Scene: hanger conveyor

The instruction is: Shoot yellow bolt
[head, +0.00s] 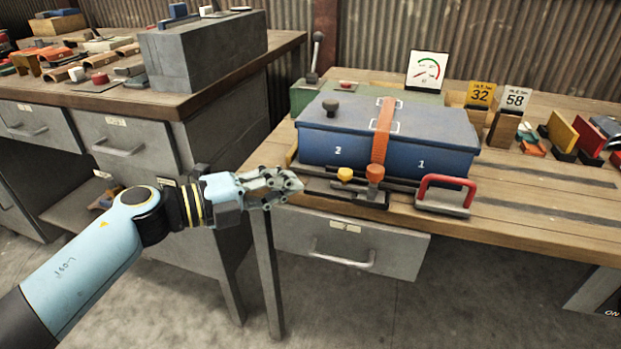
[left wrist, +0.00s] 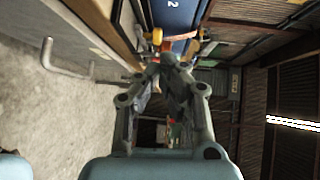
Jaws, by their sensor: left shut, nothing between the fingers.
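The yellow bolt knob (head: 345,174) sits on a dark slide at the front of the blue box (head: 330,158), below the number 2. An orange-brown knob (head: 375,172) stands just right of it, under the orange strap (head: 383,130). My left gripper (head: 296,184) is shut and empty, left of the yellow knob and apart from it, by the table's front edge. In the left wrist view the shut fingertips (left wrist: 169,60) show just below the yellow knob (left wrist: 157,36). My right gripper is not in view.
A red handle (head: 446,183) stands at the box's front right. A gauge card (head: 427,70) and number tags 32 (head: 480,94) and 58 (head: 515,98) stand behind. A drawer (head: 350,250) is under the table edge. Free room lies in front of the table.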

